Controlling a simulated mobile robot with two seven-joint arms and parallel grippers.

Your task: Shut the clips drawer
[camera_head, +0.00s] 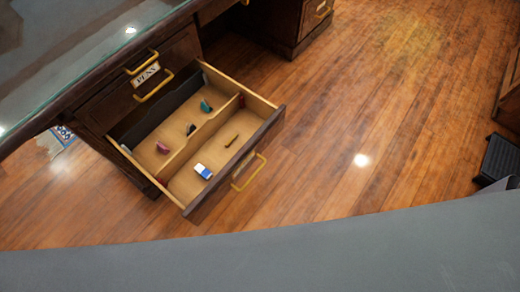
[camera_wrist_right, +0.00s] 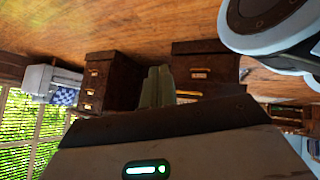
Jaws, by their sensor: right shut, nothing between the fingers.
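An open drawer (camera_head: 236,168) of the dark wood desk (camera_head: 160,55) is pulled far out, its brass handle (camera_head: 248,172) on the outer front. Its label cannot be read from here. Its divided inside holds several small things, including a blue and white eraser (camera_head: 203,171). My left gripper is not in view.
A closed drawer labelled PENS (camera_head: 146,74) is above the open one. Another desk pedestal (camera_head: 300,25) stands at the back. A dark object (camera_head: 500,160) is at the right edge. The wooden floor (camera_head: 370,110) right of the open drawer is clear.

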